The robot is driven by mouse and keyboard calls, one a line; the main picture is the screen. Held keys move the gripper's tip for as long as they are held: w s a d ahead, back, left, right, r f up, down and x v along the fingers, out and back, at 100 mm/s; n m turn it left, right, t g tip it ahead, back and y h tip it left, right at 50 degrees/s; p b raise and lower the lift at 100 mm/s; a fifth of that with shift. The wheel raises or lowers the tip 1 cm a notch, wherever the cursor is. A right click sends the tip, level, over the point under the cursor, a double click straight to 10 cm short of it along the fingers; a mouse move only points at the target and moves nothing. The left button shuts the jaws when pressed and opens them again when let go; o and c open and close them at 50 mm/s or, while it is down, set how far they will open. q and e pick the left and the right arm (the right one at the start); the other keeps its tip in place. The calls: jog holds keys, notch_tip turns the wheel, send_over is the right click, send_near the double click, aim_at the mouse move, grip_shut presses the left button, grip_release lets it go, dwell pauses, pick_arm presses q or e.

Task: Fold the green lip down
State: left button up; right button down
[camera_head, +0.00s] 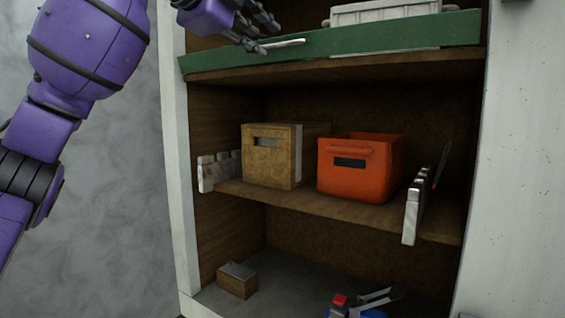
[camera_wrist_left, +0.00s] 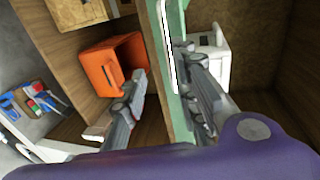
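The green lip (camera_head: 335,48) runs along the front edge of the upper shelf and stands upright. Pale strips show on it, one near its left part. My left gripper (camera_head: 268,39) is at the left part of the lip, with its fingers spread. In the left wrist view, the green lip (camera_wrist_left: 177,95) passes between the two fingers of the gripper (camera_wrist_left: 161,63), one on each side. The fingers look apart, and I cannot tell whether either touches the lip. My right gripper is not in view.
A white container (camera_head: 385,12) stands behind the lip. The middle shelf (camera_head: 310,206) holds a tan box (camera_head: 268,165) and an orange bin (camera_head: 352,180), with pale brackets at both ends. Below are a small brown box (camera_head: 237,283) and blue and red items (camera_head: 345,308). White posts flank the shelves.

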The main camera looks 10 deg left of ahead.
pick_arm(q)
jog(key=w+d+f+n+g+y, duration=0.1)
jog(key=w+f, duration=0.3)
jog(key=f, duration=0.7)
jog(key=w+d+f+n+g, duration=0.1)
jog(key=w+d+f, duration=0.15)
jog(key=f, duration=0.95)
notch_tip(320, 180, down, 25)
jog(key=n+g, duration=0.2)
jog(key=n, duration=0.1)
jog(key=shift+w+d+y, duration=0.2)
jog(key=shift+w+y, duration=0.1)
jog(key=shift+r, duration=0.15)
